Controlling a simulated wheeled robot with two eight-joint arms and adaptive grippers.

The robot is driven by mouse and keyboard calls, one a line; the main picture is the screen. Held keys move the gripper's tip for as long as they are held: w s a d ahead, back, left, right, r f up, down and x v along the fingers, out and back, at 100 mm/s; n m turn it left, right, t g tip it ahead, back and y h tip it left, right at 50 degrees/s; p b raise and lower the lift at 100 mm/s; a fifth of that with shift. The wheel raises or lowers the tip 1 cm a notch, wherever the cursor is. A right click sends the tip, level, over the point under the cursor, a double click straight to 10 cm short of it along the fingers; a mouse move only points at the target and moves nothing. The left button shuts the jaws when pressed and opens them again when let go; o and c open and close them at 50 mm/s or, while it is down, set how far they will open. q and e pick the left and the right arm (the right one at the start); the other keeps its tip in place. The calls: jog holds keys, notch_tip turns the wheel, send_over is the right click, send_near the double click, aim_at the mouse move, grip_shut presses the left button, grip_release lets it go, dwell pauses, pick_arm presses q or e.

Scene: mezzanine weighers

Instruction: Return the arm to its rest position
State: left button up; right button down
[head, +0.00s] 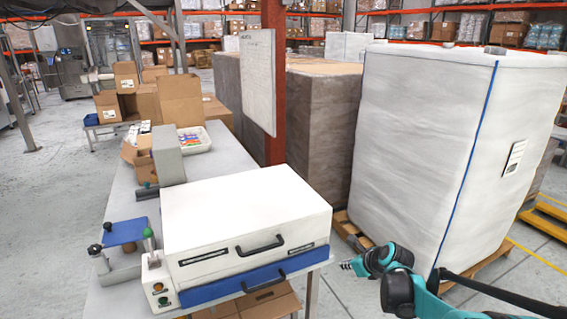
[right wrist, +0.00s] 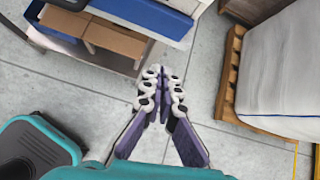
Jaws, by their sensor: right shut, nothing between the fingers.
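My right arm, teal and black, comes in from the lower right in the head view. Its gripper (head: 350,265) is to the right of the table's front corner, in front of the wrapped pallet. In the right wrist view the right gripper (right wrist: 163,78) points down over bare grey floor. Its two fingers are together with nothing between them. My left gripper is not in view.
A grey table (head: 118,215) bears a white and blue machine (head: 245,215). Cardboard boxes (head: 262,303) are under the table. A white wrapped load (head: 425,140) stands on a wooden pallet (right wrist: 228,85). Clear floor lies between table and pallet.

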jog(key=s+a+r+n+g+h, duration=0.1)
jog(key=s+a+r+n, duration=0.2)
jog(key=s+n, duration=0.75)
jog(key=s+a+r+n+h, duration=0.1)
jog(key=s+a+r+n, duration=0.25)
jog(key=s+n, duration=0.65)
jog(key=s+f+n+h, duration=0.1)
jog(key=s+f+n, duration=0.2)
jog(key=s+n, duration=0.6)
jog(key=shift+s+a, duration=0.3)
jog(key=shift+s, duration=0.5)
jog(key=shift+r, duration=0.1)
